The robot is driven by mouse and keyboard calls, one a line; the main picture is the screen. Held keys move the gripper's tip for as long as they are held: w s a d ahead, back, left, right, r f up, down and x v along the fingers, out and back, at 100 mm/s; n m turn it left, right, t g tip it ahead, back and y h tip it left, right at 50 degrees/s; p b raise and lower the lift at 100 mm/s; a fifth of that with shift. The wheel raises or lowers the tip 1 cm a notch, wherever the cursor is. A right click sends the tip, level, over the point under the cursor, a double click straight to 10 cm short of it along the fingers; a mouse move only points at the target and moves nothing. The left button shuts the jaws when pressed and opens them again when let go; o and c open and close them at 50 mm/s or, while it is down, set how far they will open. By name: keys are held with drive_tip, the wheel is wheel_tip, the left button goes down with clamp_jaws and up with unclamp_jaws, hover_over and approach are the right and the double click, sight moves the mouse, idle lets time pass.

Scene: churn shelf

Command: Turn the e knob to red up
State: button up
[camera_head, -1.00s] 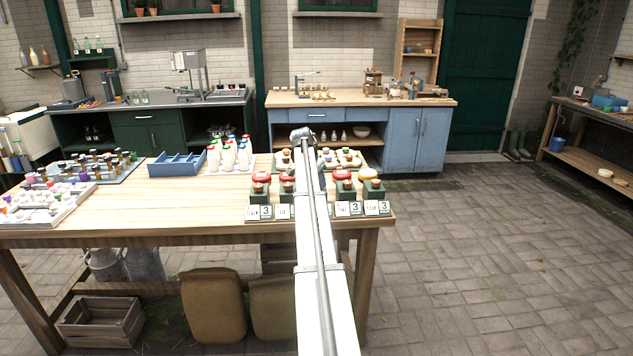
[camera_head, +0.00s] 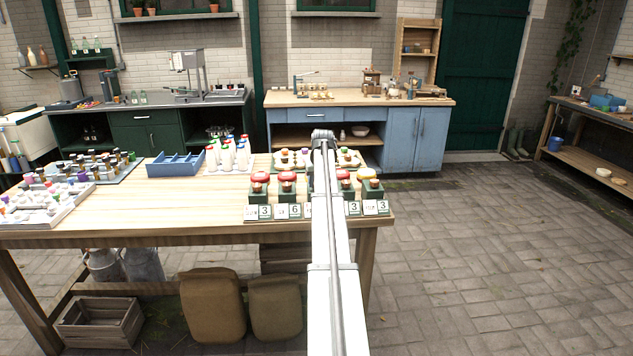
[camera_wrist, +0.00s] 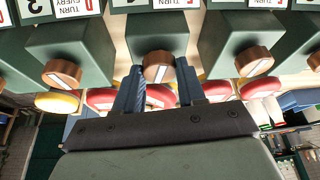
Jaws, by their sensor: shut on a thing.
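A row of green boxes (camera_head: 287,197) stands along the table's front right edge, each with a copper-coloured knob and a red or yellow disc above. In the wrist view, which looks upside down, the blue fingers of my gripper (camera_wrist: 158,84) are shut on one copper knob (camera_wrist: 158,66) on a middle green box (camera_wrist: 155,32). A pale line crosses the knob face; I cannot make out any red mark or letter on it. In the head view my arm hides this box and my fingertips.
Neighbouring knobs stand close on both sides, one at left (camera_wrist: 62,74) and one at right (camera_wrist: 253,61) in the wrist view. Number cards (camera_head: 264,212) line the boxes' front. Behind are white bottles (camera_head: 226,157) and a blue tray (camera_head: 176,165). The table's middle (camera_head: 180,200) is clear.

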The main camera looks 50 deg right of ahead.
drive_tip(key=shift+d+n+y, duration=0.1)
drive_tip(key=shift+n+y, duration=0.4)
drive_tip(key=shift+n, duration=0.7)
drive_tip(key=o, duration=1)
drive_tip(key=shift+o, duration=0.2)
drive_tip(key=shift+r, duration=0.1)
drive_tip(key=v, duration=1.3)
drive_tip(key=shift+s+r, duration=0.25)
drive_tip(key=shift+s, duration=0.15)
